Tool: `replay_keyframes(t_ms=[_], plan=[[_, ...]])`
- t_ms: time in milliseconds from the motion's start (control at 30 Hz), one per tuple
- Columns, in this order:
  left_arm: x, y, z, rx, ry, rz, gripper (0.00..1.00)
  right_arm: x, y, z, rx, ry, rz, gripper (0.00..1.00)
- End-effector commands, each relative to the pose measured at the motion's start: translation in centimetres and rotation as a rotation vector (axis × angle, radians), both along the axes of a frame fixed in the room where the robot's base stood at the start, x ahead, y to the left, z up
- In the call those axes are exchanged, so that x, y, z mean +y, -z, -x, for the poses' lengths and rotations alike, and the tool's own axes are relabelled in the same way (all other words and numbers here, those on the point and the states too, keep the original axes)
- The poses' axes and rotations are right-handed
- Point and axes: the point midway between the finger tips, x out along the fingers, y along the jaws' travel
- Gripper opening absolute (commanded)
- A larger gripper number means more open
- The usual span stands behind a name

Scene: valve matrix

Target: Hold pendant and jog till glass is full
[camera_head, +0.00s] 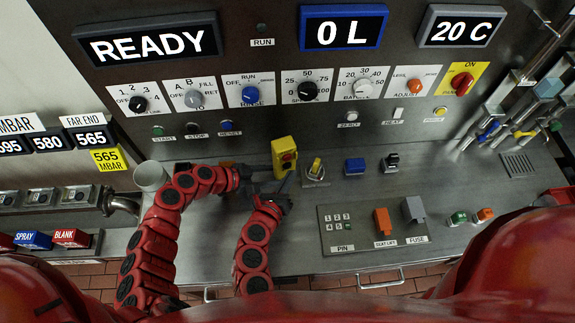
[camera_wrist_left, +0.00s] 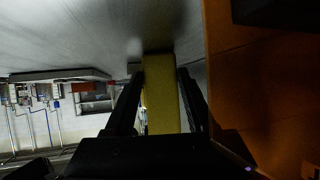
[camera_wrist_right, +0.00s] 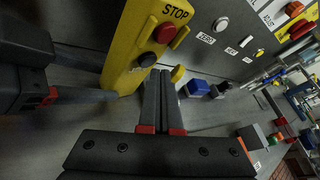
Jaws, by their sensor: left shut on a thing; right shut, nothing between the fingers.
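The yellow pendant (camera_head: 285,153) stands upright above the steel counter, with a red STOP button and a black button below it. My left gripper (camera_head: 262,171) is shut on the pendant; the left wrist view shows the yellow body (camera_wrist_left: 160,95) between its fingers. My right gripper (camera_head: 288,182) is shut and empty in front of the pendant. In the right wrist view its fingertips (camera_wrist_right: 160,75) are close to the black button (camera_wrist_right: 147,60) on the pendant (camera_wrist_right: 130,50); I cannot tell if they touch. No glass can be made out.
The wall displays show READY (camera_head: 146,46), 0 L (camera_head: 344,28) and 20 C (camera_head: 459,27). A row of knobs is below them. A yellow switch (camera_head: 316,167) and a blue block (camera_head: 355,166) are right of the pendant.

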Motion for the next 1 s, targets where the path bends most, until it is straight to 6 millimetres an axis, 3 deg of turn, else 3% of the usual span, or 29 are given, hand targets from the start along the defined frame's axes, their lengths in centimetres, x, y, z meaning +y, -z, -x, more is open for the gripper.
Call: replay_keyframes(t_ms=[1000], plan=[[-0.03,-0.05,-0.01,0.0,0.0,0.001,0.24,0.3,0.0,-1.05,0.0,0.0,0.0,0.0]])
